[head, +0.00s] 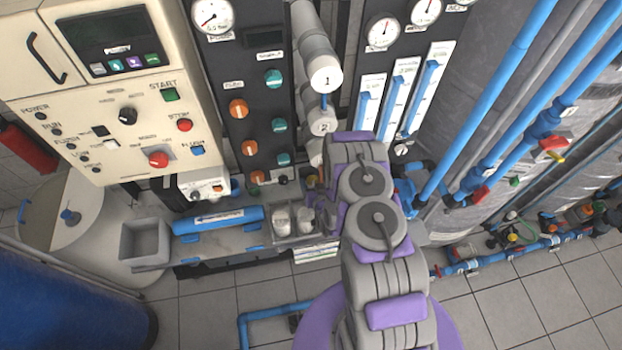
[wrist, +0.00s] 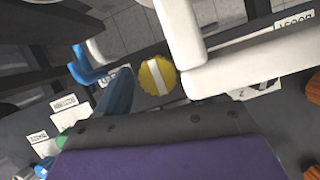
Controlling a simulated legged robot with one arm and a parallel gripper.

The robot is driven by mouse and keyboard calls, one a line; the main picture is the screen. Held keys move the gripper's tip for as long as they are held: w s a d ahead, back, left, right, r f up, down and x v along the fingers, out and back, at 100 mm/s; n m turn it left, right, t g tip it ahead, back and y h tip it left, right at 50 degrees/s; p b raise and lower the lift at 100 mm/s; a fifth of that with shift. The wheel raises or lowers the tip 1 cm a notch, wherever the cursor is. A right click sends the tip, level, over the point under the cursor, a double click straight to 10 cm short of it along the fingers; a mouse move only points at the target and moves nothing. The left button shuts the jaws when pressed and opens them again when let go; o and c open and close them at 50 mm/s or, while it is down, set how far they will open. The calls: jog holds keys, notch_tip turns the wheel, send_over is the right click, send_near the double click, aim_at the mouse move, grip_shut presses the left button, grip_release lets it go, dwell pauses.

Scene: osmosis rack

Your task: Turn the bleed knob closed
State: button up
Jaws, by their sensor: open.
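A round yellow knob (wrist: 157,75) with a white bar across its face shows in the upper middle of the wrist view. It looks like the bleed knob, but no label for it is readable. The bar is nearly upright in that view, with a slight tilt. My gripper (head: 320,197) is open and close to this patch, mostly hidden by my arm. In the wrist view, its dark and purple body fills the bottom, just short of the knob.
White membrane tubes (head: 319,62) stand above my gripper. A dark panel with orange and teal knobs (head: 238,108) is at left, beside a cream control box (head: 110,130). Blue pipes (head: 480,110) run at right. A grey bin (head: 143,240) and open tiled floor lie below.

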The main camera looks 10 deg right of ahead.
jog(key=shift+r, duration=0.1)
jog(key=shift+d, duration=0.1)
jog(key=c, duration=1.1)
jog(key=shift+o, duration=0.2)
jog(key=shift+d+f+m+y+b, duration=0.2)
jog(key=shift+m+y+b, duration=0.3)
jog(key=shift+m+b, duration=0.45)
jog(key=shift+m+t+y+b, duration=0.3)
jog(key=shift+m+y+b, duration=0.5)
jog(key=shift+m+b, duration=0.3)
jog(key=shift+s, duration=0.1)
